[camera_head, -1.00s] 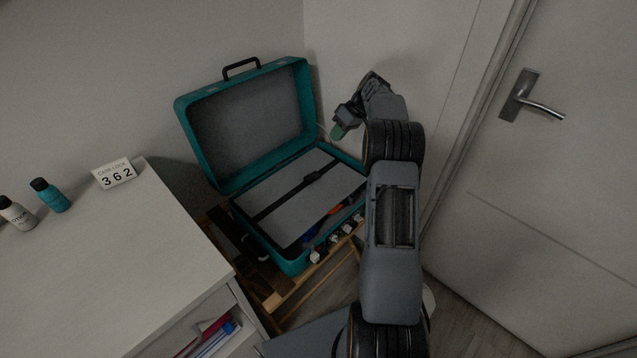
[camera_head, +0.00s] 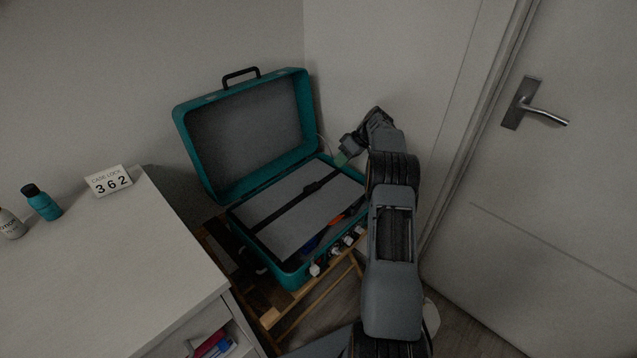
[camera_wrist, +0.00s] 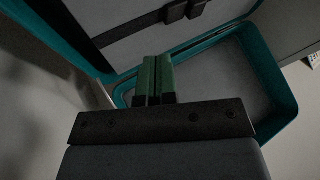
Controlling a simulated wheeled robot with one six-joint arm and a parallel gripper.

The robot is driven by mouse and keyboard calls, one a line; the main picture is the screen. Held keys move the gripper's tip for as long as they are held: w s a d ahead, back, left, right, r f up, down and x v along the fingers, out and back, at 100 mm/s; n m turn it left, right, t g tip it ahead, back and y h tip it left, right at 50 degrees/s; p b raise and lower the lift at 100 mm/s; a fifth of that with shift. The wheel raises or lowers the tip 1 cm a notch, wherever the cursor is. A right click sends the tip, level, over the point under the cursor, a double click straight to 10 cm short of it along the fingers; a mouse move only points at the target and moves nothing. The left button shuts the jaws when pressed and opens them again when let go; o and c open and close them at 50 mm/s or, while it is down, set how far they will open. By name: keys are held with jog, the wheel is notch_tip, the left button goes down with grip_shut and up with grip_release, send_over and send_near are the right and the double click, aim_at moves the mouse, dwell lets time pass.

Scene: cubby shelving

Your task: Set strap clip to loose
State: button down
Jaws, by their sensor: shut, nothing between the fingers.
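An open teal case (camera_head: 240,196) stands on a wooden rack, its lid tilted back toward the wall. A dark strap (camera_head: 290,203) runs across the grey panel inside the case; it also shows in the wrist view (camera_wrist: 130,26). A dark clip (camera_wrist: 184,10) sits on the strap at the top of the wrist view. My gripper (camera_head: 341,159) is at the right rear corner of the case. In the wrist view its green fingers (camera_wrist: 153,78) are together and empty, pointing toward the case and apart from the clip.
A white cabinet (camera_head: 120,265) stands at the left with bottles (camera_head: 41,202) and a "CASE LOCK 362" sign (camera_head: 108,181) on top. Number dials (camera_head: 337,252) line the case's front. A wall and a door (camera_head: 560,200) bound the right side.

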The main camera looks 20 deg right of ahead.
aim_at(308, 189)
jog(key=b+x, duration=0.1)
jog(key=x, duration=0.7)
jog(key=shift+a+f, duration=0.15)
jog(key=shift+s+a, duration=0.4)
jog(key=shift+a, duration=0.45)
jog(key=shift+s+a, duration=0.2)
jog(key=shift+a, duration=0.3)
jog(key=shift+s+a, duration=0.15)
jog(key=shift+a, duration=0.3)
jog(key=shift+s+a+b, duration=0.2)
jog(key=shift+s+a, duration=0.05)
jog(key=shift+a, duration=0.35)
jog(key=shift+s+a+b, duration=0.15)
jog(key=shift+s+a, duration=0.1)
jog(key=shift+a, duration=0.4)
jog(key=shift+s+a+b, duration=0.2)
jog(key=shift+a, duration=0.4)
jog(key=shift+d, duration=0.15)
jog(key=shift+w+d, duration=0.15)
jog(key=shift+d, duration=0.05)
jog(key=d, duration=0.2)
jog(key=w+d+r, duration=0.1)
jog(key=d, duration=0.1)
jog(key=shift+w+d, duration=0.1)
jog(key=p+v, duration=0.1)
jog(key=v, duration=0.8)
